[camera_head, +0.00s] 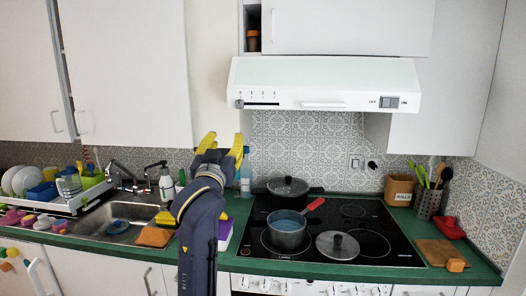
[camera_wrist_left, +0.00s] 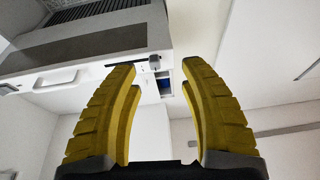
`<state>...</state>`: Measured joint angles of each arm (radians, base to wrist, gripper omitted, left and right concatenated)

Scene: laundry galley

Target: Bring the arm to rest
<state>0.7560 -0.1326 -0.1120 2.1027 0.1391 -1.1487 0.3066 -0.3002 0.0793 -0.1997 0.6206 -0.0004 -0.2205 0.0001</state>
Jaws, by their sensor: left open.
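My left gripper (camera_head: 222,146) has yellow fingers and is raised in front of the back wall, between the sink and the stove, pointing up. Its fingers are spread apart with nothing between them. The left wrist view also shows the open gripper (camera_wrist_left: 160,85), with the range hood (camera_wrist_left: 90,45) and white cupboards beyond it. My left arm (camera_head: 199,235) rises from the bottom of the head view and hides part of the counter. My right gripper is in neither view.
The hood (camera_head: 322,83) hangs right of the gripper. Below it, the stove (camera_head: 385,255) carries a blue-grey pot (camera_head: 287,233) with a red handle, a dark lidded pot (camera_head: 288,188) and a lid (camera_head: 337,245). The sink (camera_head: 128,213) and a loaded dish rack (camera_head: 75,203) are left.

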